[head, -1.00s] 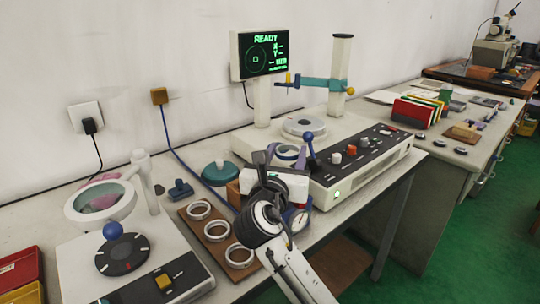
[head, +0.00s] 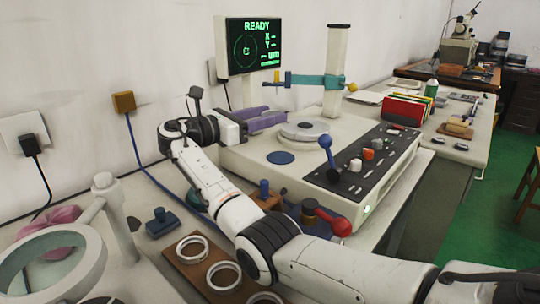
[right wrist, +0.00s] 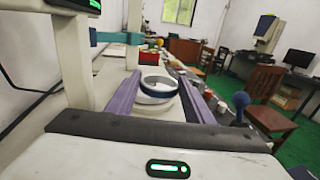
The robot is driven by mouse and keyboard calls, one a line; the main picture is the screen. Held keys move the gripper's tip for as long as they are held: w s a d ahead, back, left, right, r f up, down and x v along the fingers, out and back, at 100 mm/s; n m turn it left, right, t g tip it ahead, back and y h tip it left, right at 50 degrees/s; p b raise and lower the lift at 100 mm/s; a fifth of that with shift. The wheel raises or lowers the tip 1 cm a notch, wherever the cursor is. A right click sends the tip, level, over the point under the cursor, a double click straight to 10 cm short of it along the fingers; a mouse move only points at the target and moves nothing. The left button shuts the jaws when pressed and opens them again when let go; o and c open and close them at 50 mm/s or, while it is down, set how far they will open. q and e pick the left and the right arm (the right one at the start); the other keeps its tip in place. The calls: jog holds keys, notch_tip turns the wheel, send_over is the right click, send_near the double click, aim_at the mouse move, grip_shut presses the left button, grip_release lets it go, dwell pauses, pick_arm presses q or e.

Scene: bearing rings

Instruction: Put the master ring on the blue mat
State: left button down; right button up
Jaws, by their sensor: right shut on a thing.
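The blue mat (head: 281,157) is a bare dark-blue disc on top of the white measuring machine, in front of its round turntable (head: 304,130). My right gripper (head: 268,118) is above the machine's back left, near the wall, left of the turntable, with purple fingers. In the right wrist view the master ring (right wrist: 158,84), white with a blue band, lies between the two purple fingers, and the gripper is shut on it. In the head view the fingers hide the ring. My left gripper is not in view.
A brown board (head: 177,270) with several plain rings (head: 191,249) lies in front of the machine. A post with a teal arm (head: 310,82) stands behind the turntable. A blue-ball lever (head: 326,143) rises at the machine's front. A magnifier (head: 50,255) stands at the left.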

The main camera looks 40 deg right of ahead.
aim_at(267, 156)
notch_tip(267, 156, down, 9)
jog(key=shift+f+b, duration=0.2)
jog(key=shift+b, duration=0.75)
jog(key=shift+f, duration=0.15)
jog(key=o, duration=1.1)
jog(key=a, duration=0.7)
jog(key=shift+w+a, duration=0.25)
jog(key=shift+w, duration=0.1)
